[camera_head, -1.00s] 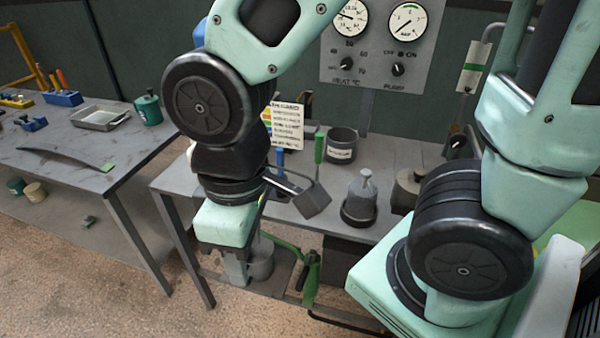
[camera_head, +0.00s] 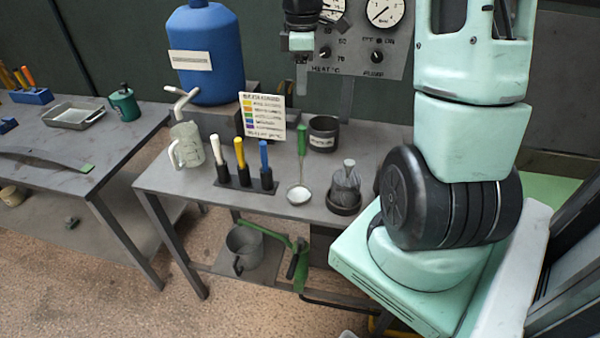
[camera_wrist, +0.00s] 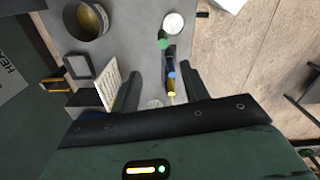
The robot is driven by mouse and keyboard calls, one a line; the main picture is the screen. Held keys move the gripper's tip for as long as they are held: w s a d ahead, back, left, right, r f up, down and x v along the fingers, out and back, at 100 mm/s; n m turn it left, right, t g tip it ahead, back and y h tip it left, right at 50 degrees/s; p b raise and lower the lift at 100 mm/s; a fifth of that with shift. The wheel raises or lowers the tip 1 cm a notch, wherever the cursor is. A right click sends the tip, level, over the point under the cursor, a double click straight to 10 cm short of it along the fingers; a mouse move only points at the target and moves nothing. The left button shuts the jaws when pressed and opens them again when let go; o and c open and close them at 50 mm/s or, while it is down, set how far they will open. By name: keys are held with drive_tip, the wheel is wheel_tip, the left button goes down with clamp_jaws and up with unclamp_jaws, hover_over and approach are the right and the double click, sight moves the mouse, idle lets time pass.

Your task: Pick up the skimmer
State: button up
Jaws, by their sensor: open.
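The skimmer has a green handle (camera_head: 302,140) and a pale round dish (camera_head: 299,194), and it is at the bench's middle, right of the tool rack. In the wrist view its dish (camera_wrist: 174,23) shows at the top, with green (camera_wrist: 163,41) just below it. My gripper (camera_head: 302,58) is at the top of the head view, in front of the gauge panel and above the skimmer, apart from it. In the wrist view my gripper (camera_wrist: 158,80) is open, its two dark fingers spread with nothing held between them.
A rack (camera_head: 245,184) holds white, yellow and blue-handled tools left of the skimmer. A label card (camera_head: 263,116), a dark pot (camera_head: 323,133), a weight-like grey object (camera_head: 345,183), a pale jug (camera_head: 187,146) and a blue tank (camera_head: 207,58) stand close by.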

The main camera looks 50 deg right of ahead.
drive_tip(key=p, duration=0.2)
approach(301, 152)
drive_tip(key=shift+w+d+f, duration=0.5)
drive_tip(key=shift+d, duration=0.05)
drive_tip(key=shift+s+a+f+p, duration=0.15)
drive_tip(key=shift+f+p, duration=0.55)
drive_tip(key=shift+f, duration=2)
clamp_jaws()
